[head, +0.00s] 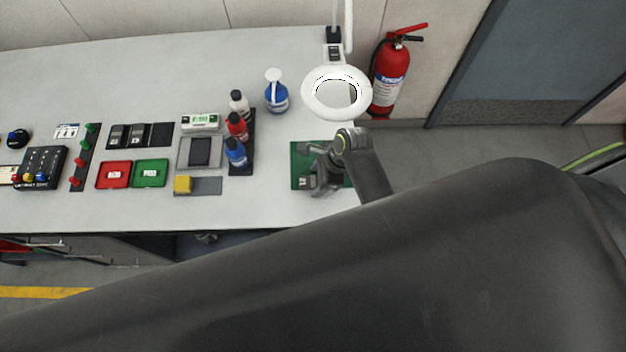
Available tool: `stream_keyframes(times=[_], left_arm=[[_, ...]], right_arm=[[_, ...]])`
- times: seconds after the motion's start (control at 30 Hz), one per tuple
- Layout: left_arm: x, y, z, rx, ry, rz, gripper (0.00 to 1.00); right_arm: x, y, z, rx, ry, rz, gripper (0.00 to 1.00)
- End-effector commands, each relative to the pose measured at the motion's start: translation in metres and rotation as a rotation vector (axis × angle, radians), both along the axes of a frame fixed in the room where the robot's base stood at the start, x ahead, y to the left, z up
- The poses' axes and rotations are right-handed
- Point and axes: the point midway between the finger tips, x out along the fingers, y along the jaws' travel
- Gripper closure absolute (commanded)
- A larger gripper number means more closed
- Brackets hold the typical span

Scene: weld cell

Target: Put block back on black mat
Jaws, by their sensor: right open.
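A yellow block (182,185) sits at the left end of a flat dark grey mat (208,186) near the table's front edge. Behind it, a black square (200,151) lies on a grey plate with a display. I cannot tell if that square is a mat or a solid piece. My right gripper (316,172) is over a green mat (299,153), well to the right of the yellow block. It is open, and I see nothing held in it. My left gripper is not in view.
Bottles in white, red and blue stand on a black rack (246,160) between the block and my right gripper. A blue pump bottle (276,97) and a ring lamp (311,106) stand behind. Red (102,180) and green (162,178) trays lie left of the block.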

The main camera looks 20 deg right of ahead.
Motion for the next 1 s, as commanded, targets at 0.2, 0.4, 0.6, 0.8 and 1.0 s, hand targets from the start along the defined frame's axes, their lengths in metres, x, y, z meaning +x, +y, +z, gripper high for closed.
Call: stream_keyframes(times=[0.2,0.4,0.6,0.8,1.0], left_arm=[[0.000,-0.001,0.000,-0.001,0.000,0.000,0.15],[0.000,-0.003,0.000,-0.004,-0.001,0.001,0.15],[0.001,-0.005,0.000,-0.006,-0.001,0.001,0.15],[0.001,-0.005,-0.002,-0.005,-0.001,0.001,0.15],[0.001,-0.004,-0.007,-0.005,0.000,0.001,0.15]], right_arm=[[0.000,0.000,0.000,0.001,0.000,0.000,0.68],[0.000,0.000,0.000,0.001,0.000,0.000,0.94],[0.000,0.000,0.001,0.001,-0.001,0.000,1.00],[0.001,0.000,0.003,0.001,-0.002,-0.001,1.00],[0.001,0.000,0.014,0.002,-0.004,0.001,1.00]])
